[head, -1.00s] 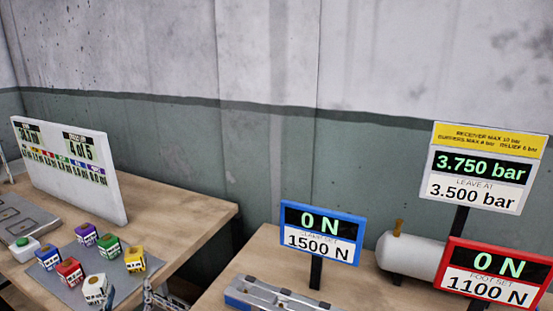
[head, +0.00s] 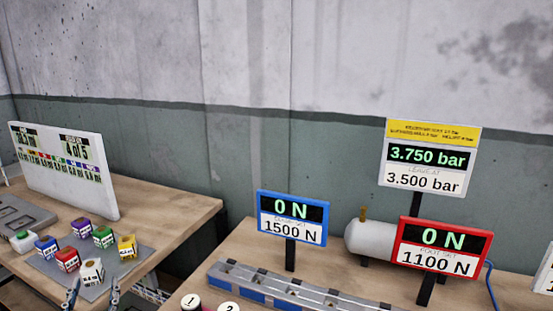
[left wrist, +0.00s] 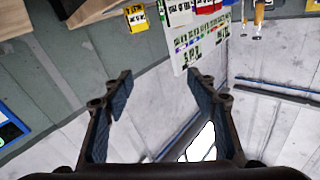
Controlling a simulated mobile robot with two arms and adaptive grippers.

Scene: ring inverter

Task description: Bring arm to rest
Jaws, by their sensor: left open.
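My left gripper (head: 93,290) shows at the bottom left of the head view, in front of the white cube (head: 92,271). Its two fingers are apart with nothing between them. It also shows open and empty in the left wrist view (left wrist: 160,88), where the picture is turned over. The lower part of the left arm is out of the head view. My right gripper is in neither view.
Several coloured cubes, one of them yellow (head: 127,246), stand on a grey mat (head: 145,262) on the left table. A white board (head: 64,172) stands behind them. The right table holds a blue-framed display (head: 292,219), a red-framed display (head: 444,247) and a tank (head: 370,240).

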